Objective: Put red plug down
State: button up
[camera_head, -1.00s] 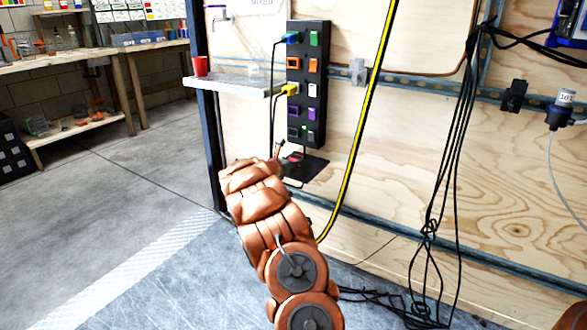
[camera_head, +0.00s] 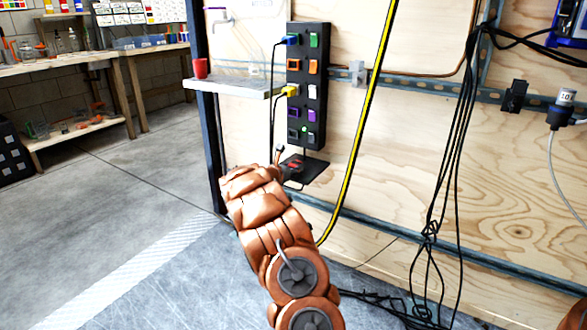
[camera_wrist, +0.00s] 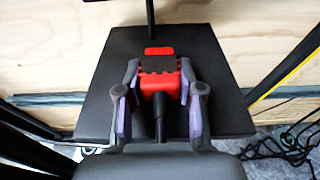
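The red plug (camera_wrist: 160,78) has a dark patch on top and a black cable running back toward the wrist. It is between the two purple-padded fingers of my gripper (camera_wrist: 160,68), whose tips appear to touch its sides. Plug and fingers are over a black shelf plate (camera_wrist: 230,108). Whether the plug touches the plate is hard to tell.
A black socket panel (camera_head: 322,95) with coloured sockets rises above the plate, with a blue plug (camera_head: 291,40) and a yellow plug (camera_head: 290,91) in it. A red cup (camera_head: 200,68) stands on a small shelf (camera_head: 228,87). A yellow-black cable (camera_head: 365,120) hangs to the right.

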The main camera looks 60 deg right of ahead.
jog(key=o, duration=0.3)
jog(key=shift+f, duration=0.4)
jog(key=shift+o, duration=0.5)
jog(key=shift+f, duration=0.1)
jog(key=shift+a, duration=0.1)
jog(key=shift+w+r, duration=0.1)
jog(key=shift+r, duration=0.45)
jog(key=p+v, duration=0.4)
jog(key=v, duration=0.8)
jog(key=shift+r, duration=0.35)
